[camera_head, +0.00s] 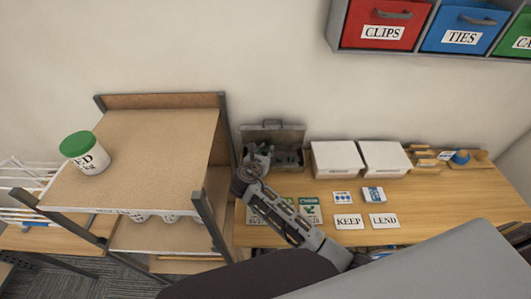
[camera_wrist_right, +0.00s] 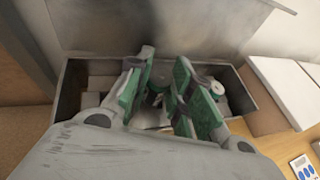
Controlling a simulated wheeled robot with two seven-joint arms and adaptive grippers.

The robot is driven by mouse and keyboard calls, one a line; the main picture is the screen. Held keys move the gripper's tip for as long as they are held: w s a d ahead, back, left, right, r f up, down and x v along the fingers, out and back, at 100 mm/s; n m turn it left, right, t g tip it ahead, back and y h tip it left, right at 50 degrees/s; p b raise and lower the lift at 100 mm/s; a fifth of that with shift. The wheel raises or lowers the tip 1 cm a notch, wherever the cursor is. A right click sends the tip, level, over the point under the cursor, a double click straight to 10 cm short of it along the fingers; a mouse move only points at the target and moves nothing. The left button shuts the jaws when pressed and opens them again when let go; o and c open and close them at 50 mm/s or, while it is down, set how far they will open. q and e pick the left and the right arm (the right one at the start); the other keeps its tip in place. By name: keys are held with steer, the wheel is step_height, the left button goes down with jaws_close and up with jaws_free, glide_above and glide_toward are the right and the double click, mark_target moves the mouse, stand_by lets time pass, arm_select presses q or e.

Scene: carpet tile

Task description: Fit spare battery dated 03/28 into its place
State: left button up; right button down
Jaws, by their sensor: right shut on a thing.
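My right gripper (camera_head: 257,158) is at the open grey metal case (camera_head: 276,131) at the back of the desk. In the right wrist view, the gripper (camera_wrist_right: 160,100), with green-faced fingers, reaches over the open case (camera_wrist_right: 68,92). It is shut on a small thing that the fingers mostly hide. I cannot read a date on it or tell whether it touches the case's inside. A green-and-white labelled item (camera_head: 310,210) lies on the desk beside my forearm, its small print unclear. My left gripper is not in view.
Two white boxes (camera_head: 337,160) stand right of the case. KEEP (camera_head: 349,221) and LEND (camera_head: 384,220) cards lie near the desk front, with small blue-and-white packs (camera_head: 373,194) behind. A shelf unit (camera_head: 150,140) with a green-lidded tub (camera_head: 84,152) stands left.

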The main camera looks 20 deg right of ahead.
steer(key=shift+f, duration=1)
stand_by(0.9)
steer(key=shift+s+f, duration=0.35)
steer(key=shift+f, duration=0.4)
stand_by(0.9)
steer(key=c, duration=1.2)
jaws_free()
steer(key=shift+w+a+f, duration=0.1)
steer(key=shift+v, duration=0.8)
steer(key=v, duration=0.2)
steer(key=r+v, duration=0.1)
steer(key=v, duration=0.2)
steer(key=shift+w, duration=0.2)
steer(key=shift+s+a+r, duration=0.3)
steer(key=shift+s+r, duration=0.15)
steer(key=shift+s, duration=0.05)
